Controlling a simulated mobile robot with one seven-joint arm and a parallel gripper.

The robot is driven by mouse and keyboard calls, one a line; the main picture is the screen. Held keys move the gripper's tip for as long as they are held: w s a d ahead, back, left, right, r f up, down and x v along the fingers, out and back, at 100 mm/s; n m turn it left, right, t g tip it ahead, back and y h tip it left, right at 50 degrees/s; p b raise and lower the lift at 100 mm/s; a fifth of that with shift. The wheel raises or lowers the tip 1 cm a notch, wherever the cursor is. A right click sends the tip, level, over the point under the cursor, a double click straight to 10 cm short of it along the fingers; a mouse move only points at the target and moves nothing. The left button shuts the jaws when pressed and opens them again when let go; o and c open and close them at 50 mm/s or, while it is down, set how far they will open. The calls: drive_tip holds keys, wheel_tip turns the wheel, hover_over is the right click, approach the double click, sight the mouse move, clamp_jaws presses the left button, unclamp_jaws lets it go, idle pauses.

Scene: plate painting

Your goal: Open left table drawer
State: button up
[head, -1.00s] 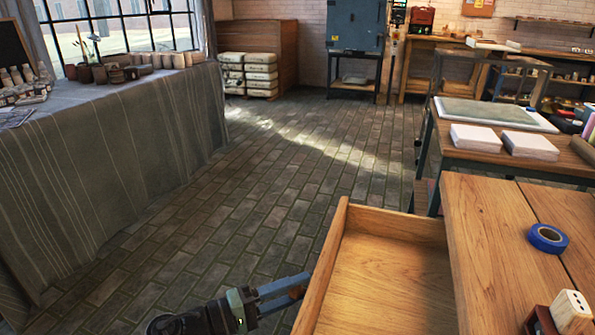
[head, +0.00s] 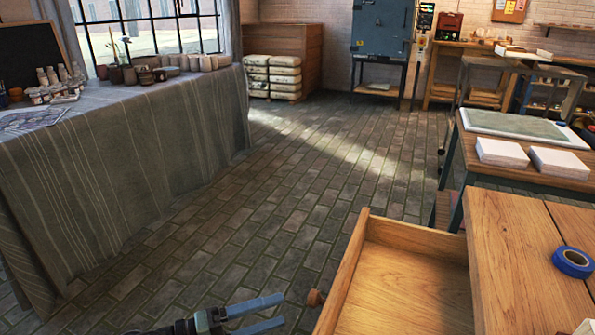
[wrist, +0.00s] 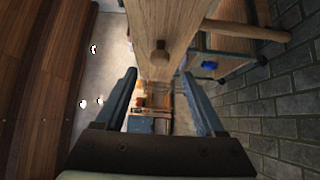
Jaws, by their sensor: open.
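The wooden table drawer (head: 395,290) is pulled out from the left side of the wooden table (head: 535,260), and its empty inside shows in the head view. Its round wooden knob (head: 317,297) sticks out from the drawer front. My gripper (head: 277,311) is open and empty, left of the knob and apart from it. In the wrist view, the knob (wrist: 160,57) on the drawer front (wrist: 165,22) lies just beyond and between my open fingertips (wrist: 158,76). The drawer's near end is cut off by the head view's bottom edge.
A roll of blue tape (head: 573,262) lies on the table top. A cloth-covered table (head: 130,150) with pots stands at the left. A bench with white stacks (head: 502,153) stands behind the drawer. The brick floor (head: 270,210) between is clear.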

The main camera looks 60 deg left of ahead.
drive_tip(key=s, duration=0.4)
drive_tip(key=shift+s+a, duration=0.1)
drive_tip(key=shift+a, duration=0.3)
